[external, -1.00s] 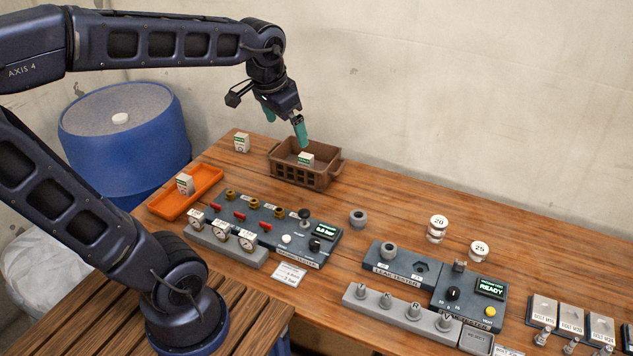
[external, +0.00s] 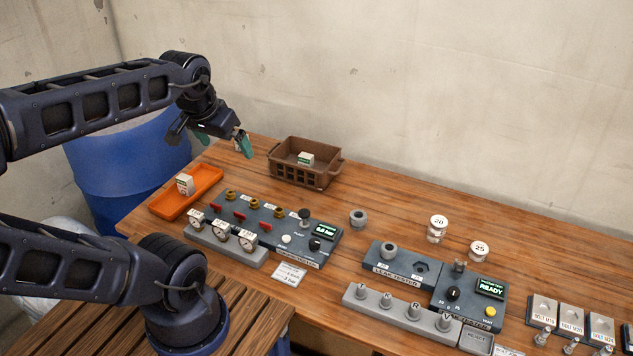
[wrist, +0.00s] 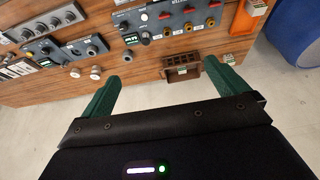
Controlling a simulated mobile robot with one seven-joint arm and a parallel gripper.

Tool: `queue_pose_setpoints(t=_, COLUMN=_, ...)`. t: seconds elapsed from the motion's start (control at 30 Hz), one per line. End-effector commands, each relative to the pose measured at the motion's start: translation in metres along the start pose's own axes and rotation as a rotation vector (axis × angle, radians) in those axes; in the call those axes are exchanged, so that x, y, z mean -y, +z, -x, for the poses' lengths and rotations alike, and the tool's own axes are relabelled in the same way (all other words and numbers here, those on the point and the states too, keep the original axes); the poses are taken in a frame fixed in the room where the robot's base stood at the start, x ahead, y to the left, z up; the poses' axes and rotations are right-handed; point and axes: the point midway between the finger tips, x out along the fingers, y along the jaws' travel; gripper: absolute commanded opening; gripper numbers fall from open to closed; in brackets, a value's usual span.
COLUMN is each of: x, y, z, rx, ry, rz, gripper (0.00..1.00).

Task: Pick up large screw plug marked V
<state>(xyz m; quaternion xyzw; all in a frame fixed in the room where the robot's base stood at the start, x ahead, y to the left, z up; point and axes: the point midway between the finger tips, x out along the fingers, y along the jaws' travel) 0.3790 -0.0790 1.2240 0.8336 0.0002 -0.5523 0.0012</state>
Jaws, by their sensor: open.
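A grey rack (external: 402,314) at the front of the table holds several upright grey plugs. The plug at its right end (external: 445,321) seems to be marked V, though the lettering is small. The rack also shows at the upper left of the wrist view (wrist: 50,21), where no letter is readable. My gripper (external: 242,146) is over the back left of the table, left of the brown crate (external: 300,177) and far from the rack. In the wrist view its green fingers (wrist: 163,70) are spread, with nothing between them.
The leak tester (external: 398,271) stands behind the rack. A grey manifold unit (external: 262,228) with gauges is to the left. An orange tray (external: 205,187) holds a small box. Two white-topped jars (external: 437,229) stand behind the leak tester; bare table lies around them.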

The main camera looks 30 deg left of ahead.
Motion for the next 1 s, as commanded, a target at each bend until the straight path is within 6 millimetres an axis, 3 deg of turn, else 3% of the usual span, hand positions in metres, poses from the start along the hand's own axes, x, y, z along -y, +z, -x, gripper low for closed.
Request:
queue_pose_setpoints(t=0.03, x=0.0, y=0.0, z=0.0, rx=0.0, ry=0.0, rz=0.0, gripper=0.88)
queue_pose_setpoints(t=0.23, x=0.0, y=0.0, z=0.0, rx=0.0, ry=0.0, rz=-0.001, gripper=0.49)
queue_pose_setpoints(t=0.53, x=-0.001, y=-0.001, z=0.0, rx=0.001, ry=0.003, rz=0.002, gripper=0.49)
queue_pose_setpoints(t=0.67, x=-0.012, y=-0.01, z=-0.006, rx=0.01, ry=0.036, rz=0.034, gripper=0.49)
queue_pose_setpoints(t=0.77, x=-0.031, y=-0.024, z=-0.016, rx=0.029, ry=0.09, rz=0.093, gripper=0.49)
queue_pose_setpoints(t=1.0, x=-0.095, y=-0.058, z=-0.047, rx=0.115, ry=0.222, rz=0.294, gripper=0.49)
